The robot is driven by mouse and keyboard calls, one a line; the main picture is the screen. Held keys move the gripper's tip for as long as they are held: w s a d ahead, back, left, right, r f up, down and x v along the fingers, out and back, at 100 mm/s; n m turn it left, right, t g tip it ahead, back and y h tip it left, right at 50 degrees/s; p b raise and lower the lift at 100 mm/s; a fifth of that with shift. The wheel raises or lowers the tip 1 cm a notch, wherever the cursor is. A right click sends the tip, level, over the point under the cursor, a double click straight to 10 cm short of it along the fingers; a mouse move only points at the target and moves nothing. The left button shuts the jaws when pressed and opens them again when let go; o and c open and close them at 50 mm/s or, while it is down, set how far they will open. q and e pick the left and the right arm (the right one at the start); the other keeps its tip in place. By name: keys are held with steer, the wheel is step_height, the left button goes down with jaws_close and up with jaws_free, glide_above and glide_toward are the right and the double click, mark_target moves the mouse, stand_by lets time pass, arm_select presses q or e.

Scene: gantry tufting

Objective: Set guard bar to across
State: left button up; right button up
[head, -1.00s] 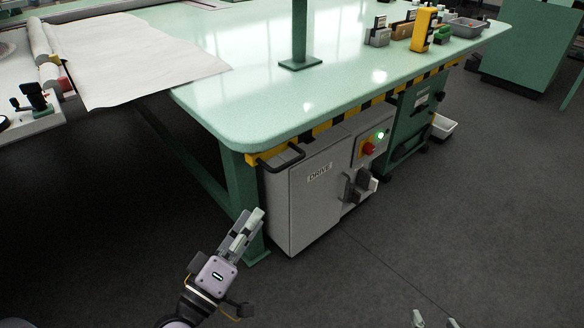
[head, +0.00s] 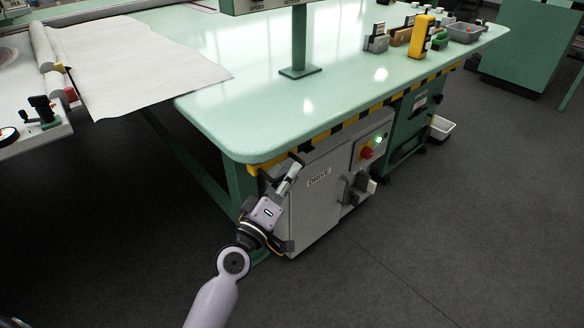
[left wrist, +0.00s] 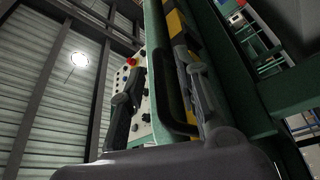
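The guard bar (head: 298,158) is a dark, bent handle on a yellow mount under the near corner of the green table. My left gripper (head: 292,170) is right at it and hides part of it. In the left wrist view the bar (left wrist: 163,85) runs as a long dark loop along the striped table edge. It lies between the two spread fingers of my left gripper (left wrist: 160,95), which look open around it. Whether a finger touches the bar I cannot tell. My right gripper is not in view.
A grey drive cabinet (head: 312,205) stands under the table (head: 340,85), with a red button (head: 366,153), a lit green lamp (head: 379,139) and a dark handle. A table leg (head: 240,185) is close to my left arm.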

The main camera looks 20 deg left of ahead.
arm_select(q)
steer(key=shift+x, duration=0.8)
steer(key=shift+c, duration=0.2)
jaws_close()
